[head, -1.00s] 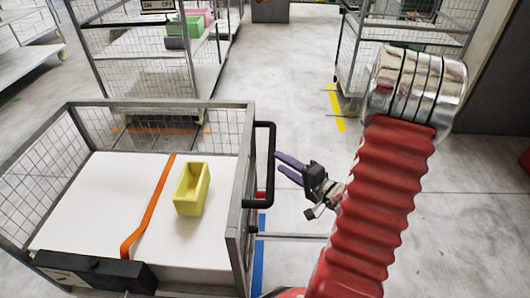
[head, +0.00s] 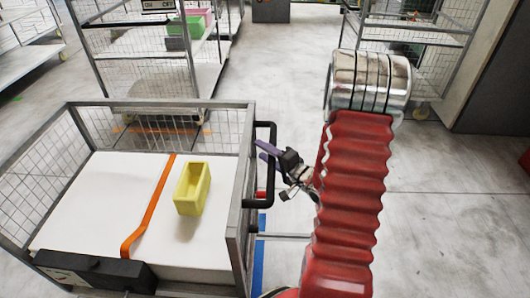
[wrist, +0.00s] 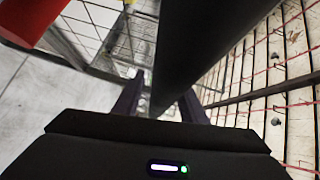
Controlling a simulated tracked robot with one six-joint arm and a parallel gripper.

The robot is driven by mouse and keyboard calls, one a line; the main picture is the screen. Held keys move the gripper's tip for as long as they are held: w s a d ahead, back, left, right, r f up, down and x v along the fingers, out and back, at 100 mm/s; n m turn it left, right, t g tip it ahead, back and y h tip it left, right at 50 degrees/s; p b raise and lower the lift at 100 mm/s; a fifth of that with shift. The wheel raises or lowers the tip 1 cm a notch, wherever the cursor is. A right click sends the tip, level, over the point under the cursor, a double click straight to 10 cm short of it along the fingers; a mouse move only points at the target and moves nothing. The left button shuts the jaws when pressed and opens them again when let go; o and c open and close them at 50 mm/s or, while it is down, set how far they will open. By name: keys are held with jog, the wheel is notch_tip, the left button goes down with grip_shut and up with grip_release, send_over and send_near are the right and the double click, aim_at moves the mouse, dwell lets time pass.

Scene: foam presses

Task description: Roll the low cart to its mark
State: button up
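The low cart (head: 238,240) stands at the left in the head view, with grey rails and mesh sides. It bears a white load (head: 80,205) with an orange strap (head: 150,208) and a yellow open box (head: 190,190) on top. Its black handle (head: 271,165) is on the right side. My gripper (head: 263,149) is open at the handle, fingers pointing left. In the wrist view a dark bar (wrist: 205,45) passes between the purple fingers of my gripper (wrist: 160,102); I cannot tell whether they touch it. A blue floor stripe (head: 260,255) lies beside the cart.
A tall mesh cage cart (head: 193,85) with coloured items stands behind, and another (head: 410,40) at the back right. A white shelf cart (head: 30,63) is at the far left. An orange floor line (head: 128,130) shows through the low cart's mesh. The floor at right is open.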

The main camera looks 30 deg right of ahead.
grip_shut()
dwell(0.4)
